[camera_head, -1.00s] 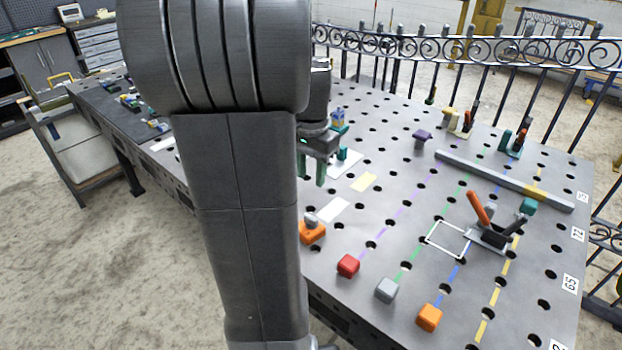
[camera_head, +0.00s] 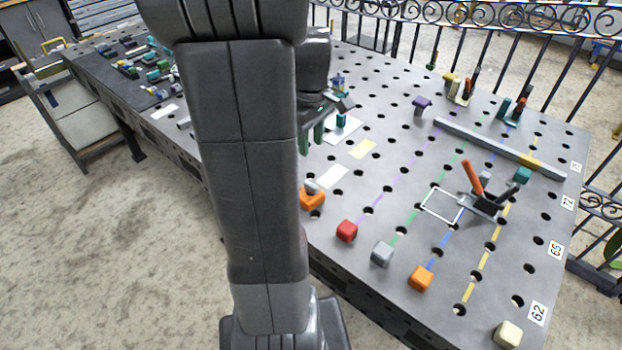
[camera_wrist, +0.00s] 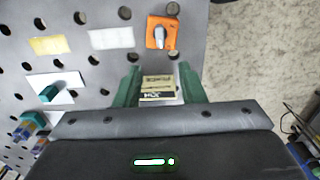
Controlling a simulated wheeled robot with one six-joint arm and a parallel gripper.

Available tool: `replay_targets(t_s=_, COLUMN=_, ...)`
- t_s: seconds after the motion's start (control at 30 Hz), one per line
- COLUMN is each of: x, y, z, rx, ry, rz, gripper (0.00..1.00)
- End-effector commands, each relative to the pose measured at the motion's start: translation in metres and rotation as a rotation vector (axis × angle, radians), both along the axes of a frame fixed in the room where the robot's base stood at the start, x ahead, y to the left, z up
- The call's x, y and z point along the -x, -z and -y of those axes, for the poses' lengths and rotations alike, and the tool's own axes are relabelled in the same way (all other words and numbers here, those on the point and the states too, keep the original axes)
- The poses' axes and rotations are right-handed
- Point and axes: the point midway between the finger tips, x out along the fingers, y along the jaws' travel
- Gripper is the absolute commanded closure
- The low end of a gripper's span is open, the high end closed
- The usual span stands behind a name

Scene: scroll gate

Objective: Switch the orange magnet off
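The orange magnet (camera_head: 312,200) is a squat orange block with a grey knob on top. It stands on the near left edge of the table, partly beside my arm. In the wrist view the magnet (camera_wrist: 157,43) is at the top centre, with its knob pointing roughly toward the bottom of the picture. My gripper (camera_head: 312,138) hangs above the table, behind and apart from the magnet. In the wrist view its green fingers (camera_wrist: 158,72) are spread apart and grip nothing. A small yellow and black labelled patch (camera_wrist: 158,88) shows between them; I cannot tell what it belongs to.
Red (camera_head: 347,231), grey (camera_head: 382,253) and orange (camera_head: 420,278) blocks stand along the near edge. A toggle clamp with an orange handle (camera_head: 472,177) stands to the right. A grey bar (camera_head: 490,145) crosses the table. White and yellow patches (camera_head: 362,149) lie flat near the magnet.

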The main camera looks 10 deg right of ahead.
Motion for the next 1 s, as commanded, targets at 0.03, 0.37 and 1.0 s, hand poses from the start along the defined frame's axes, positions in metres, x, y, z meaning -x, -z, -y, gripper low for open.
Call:
replay_targets(t_s=0.03, x=0.000, y=0.002, z=0.000, rx=0.000, ry=-0.010, rz=-0.001, gripper=0.64)
replay_targets(t_s=0.37, x=0.001, y=0.054, z=0.000, rx=-0.001, ry=-0.012, rz=-0.008, gripper=0.64)
replay_targets(t_s=1.0, x=0.000, y=0.137, z=0.000, rx=0.000, ry=-0.011, rz=0.000, gripper=0.64)
